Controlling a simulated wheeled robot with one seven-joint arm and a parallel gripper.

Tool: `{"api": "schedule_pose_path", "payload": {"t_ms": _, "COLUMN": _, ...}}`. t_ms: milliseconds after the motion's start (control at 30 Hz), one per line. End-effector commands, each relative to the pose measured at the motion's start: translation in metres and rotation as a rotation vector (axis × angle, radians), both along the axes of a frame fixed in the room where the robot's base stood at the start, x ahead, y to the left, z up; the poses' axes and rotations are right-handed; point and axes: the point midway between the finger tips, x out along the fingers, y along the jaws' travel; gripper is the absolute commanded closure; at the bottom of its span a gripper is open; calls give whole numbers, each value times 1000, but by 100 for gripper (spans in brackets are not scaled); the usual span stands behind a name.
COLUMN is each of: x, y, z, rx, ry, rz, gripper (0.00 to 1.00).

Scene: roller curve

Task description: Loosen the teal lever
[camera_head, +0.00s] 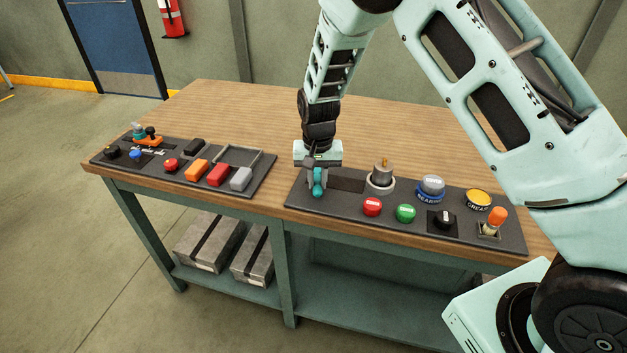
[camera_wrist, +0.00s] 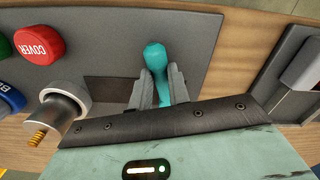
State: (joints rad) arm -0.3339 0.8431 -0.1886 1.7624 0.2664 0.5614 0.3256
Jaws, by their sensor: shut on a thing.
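The teal lever (camera_head: 318,182) stands at the left end of the right-hand dark panel (camera_head: 290,199) on the workbench. My gripper (camera_head: 315,168) is over it, pointing down. In the wrist view the two fingers of my gripper (camera_wrist: 160,90) sit on either side of the teal lever (camera_wrist: 155,56) and are shut on it. The lever's rounded end sticks out past the fingertips. Its base is hidden by the fingers and the gripper body.
A metal cylinder with a brass pin (camera_head: 382,176) stands close right of the gripper. Red (camera_head: 372,206) and green (camera_head: 405,213) buttons and an orange-tipped switch (camera_head: 496,217) lie further right. Another panel (camera_head: 258,185) is on the left. The table behind is clear.

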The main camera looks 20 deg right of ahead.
Motion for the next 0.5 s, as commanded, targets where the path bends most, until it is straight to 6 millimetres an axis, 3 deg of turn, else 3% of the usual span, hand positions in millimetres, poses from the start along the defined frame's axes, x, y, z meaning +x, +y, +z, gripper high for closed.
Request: {"api": "schedule_pose_path", "payload": {"t_ms": 500, "x": -2, "y": -27, "z": 0, "rx": 0, "ry": -3, "rz": 488, "gripper": 100}}
